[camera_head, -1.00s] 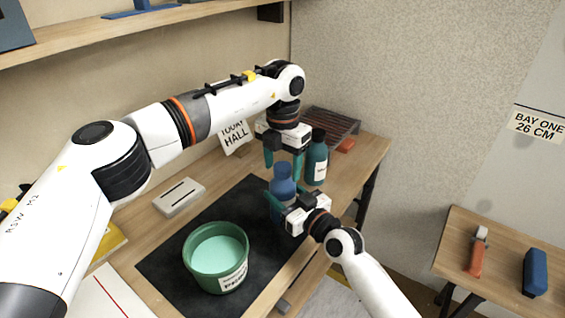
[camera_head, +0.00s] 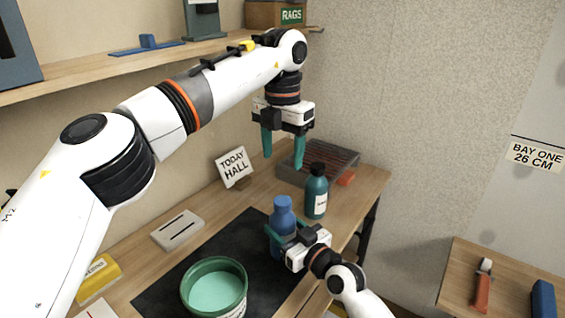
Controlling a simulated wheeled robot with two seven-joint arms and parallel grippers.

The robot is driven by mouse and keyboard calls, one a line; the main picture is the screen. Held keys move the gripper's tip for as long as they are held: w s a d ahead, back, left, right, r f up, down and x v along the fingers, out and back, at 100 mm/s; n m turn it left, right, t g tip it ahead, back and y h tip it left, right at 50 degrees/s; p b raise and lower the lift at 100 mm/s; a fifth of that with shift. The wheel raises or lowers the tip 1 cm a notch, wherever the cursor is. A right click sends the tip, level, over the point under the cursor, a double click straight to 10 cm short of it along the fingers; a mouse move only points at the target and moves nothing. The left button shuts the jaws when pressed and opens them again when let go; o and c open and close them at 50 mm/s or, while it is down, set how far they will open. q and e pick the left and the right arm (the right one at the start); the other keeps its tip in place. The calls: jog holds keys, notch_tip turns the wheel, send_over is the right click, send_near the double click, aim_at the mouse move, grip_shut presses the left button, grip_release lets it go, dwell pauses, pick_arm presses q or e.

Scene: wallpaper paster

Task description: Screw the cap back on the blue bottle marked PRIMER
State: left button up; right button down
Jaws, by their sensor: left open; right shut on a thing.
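The blue bottle (camera_head: 281,217) stands upright on the dark mat, and a blue cap (camera_head: 283,202) appears to sit on its neck. From here I cannot tell how tightly the cap is on, and no PRIMER marking shows. My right gripper (camera_head: 283,236) is shut around the bottle's body from the front right, and its arm hides the lower right of the bottle. My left gripper (camera_head: 284,158) is open and empty, its teal fingers pointing down well above the bottle.
A teal bottle (camera_head: 315,192) with a dark cap stands just behind right. A green paste tub (camera_head: 214,290) is on the mat (camera_head: 228,248) at front left. A rack (camera_head: 318,160), a TODAY HALL card (camera_head: 234,166) and a grey block (camera_head: 178,229) surround the mat. A shelf (camera_head: 150,55) runs above.

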jog(key=shift+c, duration=2.1)
grip_release()
jog(key=v, duration=1.2)
